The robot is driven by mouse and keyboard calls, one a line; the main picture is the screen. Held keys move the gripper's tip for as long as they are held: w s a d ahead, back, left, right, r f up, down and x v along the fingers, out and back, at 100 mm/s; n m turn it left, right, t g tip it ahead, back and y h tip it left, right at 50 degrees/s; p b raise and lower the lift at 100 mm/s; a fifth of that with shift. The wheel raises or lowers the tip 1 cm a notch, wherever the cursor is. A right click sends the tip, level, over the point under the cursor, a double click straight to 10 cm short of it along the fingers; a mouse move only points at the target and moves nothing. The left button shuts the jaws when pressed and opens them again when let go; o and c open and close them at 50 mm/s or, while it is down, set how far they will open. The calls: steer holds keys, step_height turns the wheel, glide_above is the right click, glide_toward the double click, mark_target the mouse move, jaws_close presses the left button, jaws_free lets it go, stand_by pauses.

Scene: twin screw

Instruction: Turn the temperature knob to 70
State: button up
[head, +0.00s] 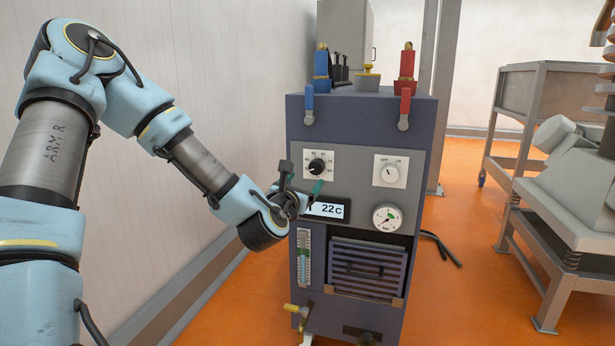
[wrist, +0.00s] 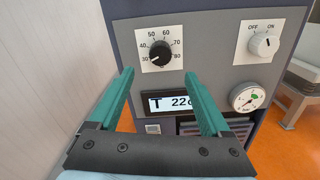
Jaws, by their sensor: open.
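The temperature knob (wrist: 160,53) is a black dial on a white plate with numbers from 30 to 80, on the front of a dark blue machine (head: 363,108). In the wrist view its white pointer is toward the lower left, near 30. The knob also shows in the head view (head: 317,166). My gripper (wrist: 160,74) is open and empty, with its two teal fingers apart just below the knob, one toward each side, not visibly touching it. The gripper also shows in the head view (head: 302,180). The display (wrist: 180,102) reads 22 C.
An OFF/ON switch (wrist: 264,44) is to the right of the knob, with a pressure gauge (wrist: 248,98) below it. Blue (head: 309,104) and red (head: 405,108) valve handles hang at the machine's top front. A wall (head: 200,60) is at left; a metal cart (head: 540,110) stands at right.

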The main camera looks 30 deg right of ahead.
mark_target(315, 169)
steer(key=x, duration=1)
steer(key=shift+c, duration=0.3)
jaws_close()
